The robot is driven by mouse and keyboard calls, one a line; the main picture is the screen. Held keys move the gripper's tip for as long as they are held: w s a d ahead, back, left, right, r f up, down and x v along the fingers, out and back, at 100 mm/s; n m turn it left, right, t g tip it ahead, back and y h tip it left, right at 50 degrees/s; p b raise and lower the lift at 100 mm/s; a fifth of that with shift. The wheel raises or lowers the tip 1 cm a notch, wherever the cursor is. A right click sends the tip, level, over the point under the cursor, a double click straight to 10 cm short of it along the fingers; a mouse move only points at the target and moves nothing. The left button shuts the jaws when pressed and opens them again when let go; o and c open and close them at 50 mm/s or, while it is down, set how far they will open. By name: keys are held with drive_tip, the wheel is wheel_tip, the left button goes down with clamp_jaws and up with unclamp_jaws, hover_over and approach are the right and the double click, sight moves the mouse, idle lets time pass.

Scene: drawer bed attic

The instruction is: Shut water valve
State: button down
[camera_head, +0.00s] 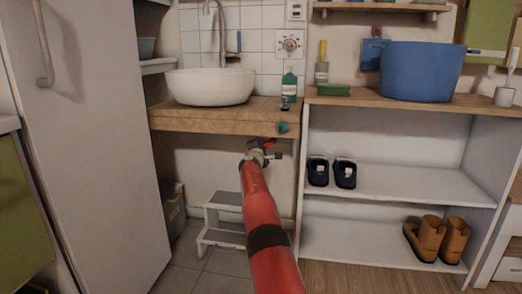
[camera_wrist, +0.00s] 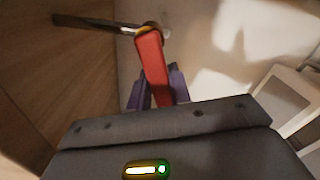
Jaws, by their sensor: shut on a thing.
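The water valve's red lever (camera_wrist: 150,62) shows in the wrist view, joined to a metal pipe (camera_wrist: 95,24) at its upper end by a yellowish collar. My gripper (camera_wrist: 157,90) is shut on the lever, with its dark purple fingers on either side of the lever's lower part. In the head view my gripper (camera_head: 266,150) is below the front edge of the wooden counter (camera_head: 205,122), under the sink. There the valve is small and mostly hidden by my gripper and red arm, so its lever's angle to the pipe is unclear.
A white sink (camera_head: 210,88) and a green bottle (camera_head: 289,87) stand on the counter. A grey step stool (camera_head: 222,213) is below. An open white shelf (camera_head: 400,185) with shoes stands to the right, and a tall white door (camera_head: 95,130) to the left.

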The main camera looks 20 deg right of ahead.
drive_tip(key=shift+a+r+m, duration=0.1)
drive_tip(key=shift+r+m, duration=0.15)
drive_tip(key=shift+m, duration=0.45)
drive_tip(key=c, duration=1.3)
unclamp_jaws()
